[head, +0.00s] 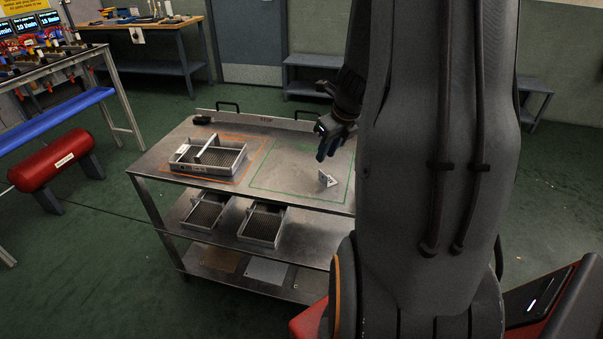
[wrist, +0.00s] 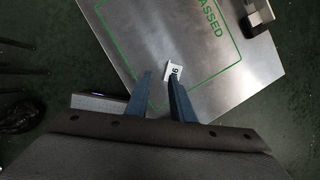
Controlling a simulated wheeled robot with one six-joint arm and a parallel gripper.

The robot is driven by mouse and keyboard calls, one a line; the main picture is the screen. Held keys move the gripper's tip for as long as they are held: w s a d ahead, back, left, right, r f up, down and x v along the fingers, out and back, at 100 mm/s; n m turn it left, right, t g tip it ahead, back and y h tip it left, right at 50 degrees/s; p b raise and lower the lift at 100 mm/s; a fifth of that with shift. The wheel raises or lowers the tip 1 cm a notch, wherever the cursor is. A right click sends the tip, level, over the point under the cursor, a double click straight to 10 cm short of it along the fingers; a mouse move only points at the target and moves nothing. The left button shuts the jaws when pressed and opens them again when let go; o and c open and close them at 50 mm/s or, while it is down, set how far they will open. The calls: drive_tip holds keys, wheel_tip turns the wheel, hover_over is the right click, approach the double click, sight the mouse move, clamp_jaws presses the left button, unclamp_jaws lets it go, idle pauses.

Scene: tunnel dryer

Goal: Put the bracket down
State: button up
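The bracket (head: 327,179) is a small pale angled piece with a white label, resting on the cart top inside the green outline (head: 290,188). In the wrist view the bracket's white numbered label (wrist: 171,68) shows just beyond the fingertips, partly covered by the right finger. My gripper (head: 323,153) is above the bracket, with a small gap between them in the head view. In the wrist view my gripper's blue fingers (wrist: 161,76) stand apart with nothing visible between them. The outline carries the word PASSED.
A metal tray (head: 184,167) stands in an orange outline on the left of the cart top (head: 160,151). More trays (head: 262,240) sit on the shelf below. A small dark object (head: 202,120) lies at the back left corner. Much of the green area is bare.

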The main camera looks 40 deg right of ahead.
drive_tip(key=s+a+r+n+g+y, duration=0.1)
drive_tip(key=a+n, duration=0.7)
drive_tip(key=a, duration=0.1)
drive_tip(key=s+a+r+n+g, duration=0.1)
drive_tip(key=s+a+n, duration=0.1)
drive_tip(key=a+n, duration=0.65)
drive_tip(key=s+a+n+g, duration=0.1)
drive_tip(key=s+a+n, duration=0.7)
drive_tip(key=n, duration=1.1)
drive_tip(key=a, duration=0.2)
drive_tip(key=shift+s+a+g+h, duration=0.3)
drive_tip(key=shift+s+a+h, duration=0.1)
drive_tip(key=shift+a+r, duration=0.1)
